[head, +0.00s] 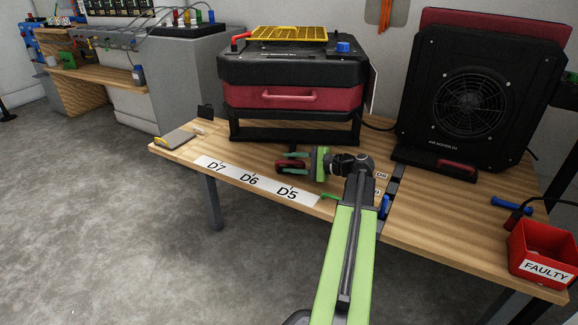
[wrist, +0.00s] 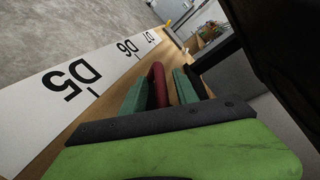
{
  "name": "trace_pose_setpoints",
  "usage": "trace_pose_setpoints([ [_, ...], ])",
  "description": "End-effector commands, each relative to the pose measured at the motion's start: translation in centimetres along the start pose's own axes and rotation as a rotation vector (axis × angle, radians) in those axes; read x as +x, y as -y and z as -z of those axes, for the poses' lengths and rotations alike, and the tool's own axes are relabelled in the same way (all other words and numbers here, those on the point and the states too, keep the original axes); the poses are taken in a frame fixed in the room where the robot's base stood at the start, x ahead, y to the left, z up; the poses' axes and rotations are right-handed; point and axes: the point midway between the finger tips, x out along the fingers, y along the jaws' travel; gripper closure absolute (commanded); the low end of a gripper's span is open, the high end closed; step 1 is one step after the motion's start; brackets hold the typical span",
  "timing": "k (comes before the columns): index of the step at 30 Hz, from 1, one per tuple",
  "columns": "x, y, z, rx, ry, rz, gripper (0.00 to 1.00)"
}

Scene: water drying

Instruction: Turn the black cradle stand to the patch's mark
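A black cradle stand (head: 295,134) is a low open frame on the wooden table, under a large black and red machine (head: 292,75). The white patch (head: 257,180) lies along the table's front-left edge with marks D7, D6 and D5; it also shows in the wrist view (wrist: 75,78). My gripper (head: 284,165) is low over the table between the patch and the stand. In the wrist view its green fingers (wrist: 165,82) are apart, with a dark red bar (wrist: 157,84) between them. A narrow gap shows beside the bar. What the bar joins to is hidden.
A black fan unit (head: 468,95) stands at the table's back right. A red bin (head: 541,252) marked FAULTY and a blue-handled tool (head: 512,207) are at the right. A grey flat tool (head: 174,139) lies at the left corner. Floor in front is clear.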

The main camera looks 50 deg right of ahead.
Motion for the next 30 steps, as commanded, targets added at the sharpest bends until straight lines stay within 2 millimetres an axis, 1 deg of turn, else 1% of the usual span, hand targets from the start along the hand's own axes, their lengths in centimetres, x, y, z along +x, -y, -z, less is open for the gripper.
trace_pose_setpoints([
  [1, -0.02, 0.0, 0.0, 0.0, 0.0, 0.0, 0.64],
  [9, -0.06, -0.01, 0.01, 0.0, 0.0, 0.0, 0.99],
  [30, -0.15, -0.21, 0.01, 0.001, 0.0, -0.005, 1.0],
])
